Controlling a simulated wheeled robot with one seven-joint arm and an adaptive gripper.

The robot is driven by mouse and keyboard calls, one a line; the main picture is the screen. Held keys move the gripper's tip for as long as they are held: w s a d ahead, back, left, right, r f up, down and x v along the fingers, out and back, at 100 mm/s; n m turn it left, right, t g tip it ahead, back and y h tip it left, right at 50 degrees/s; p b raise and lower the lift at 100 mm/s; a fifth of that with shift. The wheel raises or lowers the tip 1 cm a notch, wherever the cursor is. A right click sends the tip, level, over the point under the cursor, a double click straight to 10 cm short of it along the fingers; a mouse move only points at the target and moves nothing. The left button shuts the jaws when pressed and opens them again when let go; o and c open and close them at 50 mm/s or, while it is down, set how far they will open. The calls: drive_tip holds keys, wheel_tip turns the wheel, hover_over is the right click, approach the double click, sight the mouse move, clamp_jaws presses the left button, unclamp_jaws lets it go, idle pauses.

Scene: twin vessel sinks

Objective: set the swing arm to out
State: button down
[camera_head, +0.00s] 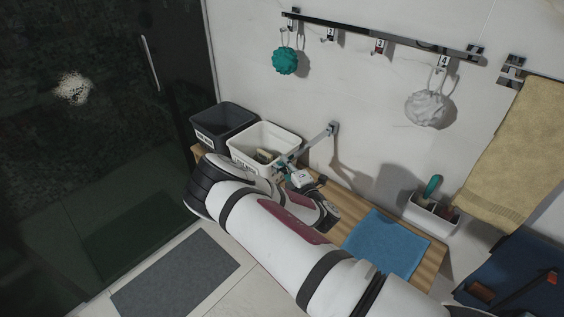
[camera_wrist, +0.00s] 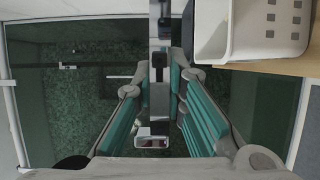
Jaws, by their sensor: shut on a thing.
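The swing arm (camera_head: 311,143) is a slim chrome bar. It runs from a mount on the white wall down and left, passing in front of the white bin, to my gripper (camera_head: 291,175). In the wrist view the swing arm (camera_wrist: 159,103) is a straight vertical bar with a squared end near the bottom. My gripper (camera_wrist: 160,88) has its teal-padded fingers on both sides of the bar, shut on it near its free end. My own arm hides part of the gripper and the bar's tip in the head view.
A white bin (camera_head: 258,135) and a dark bin (camera_head: 222,118) stand on the wooden bench beside the bar. A blue cloth (camera_head: 385,243) lies on the bench at right. A hook rail (camera_head: 380,36) with two scrubbers hangs above. A dark glass door (camera_head: 110,130) is at left.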

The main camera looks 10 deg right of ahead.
drive_tip(key=shift+s+d+p, duration=0.3)
drive_tip(key=shift+d+p, duration=0.05)
drive_tip(key=shift+d, duration=0.05)
drive_tip(key=c, duration=1.6)
unclamp_jaws()
drive_tip(key=v, duration=1.2)
drive_tip(key=shift+d+r, duration=0.1)
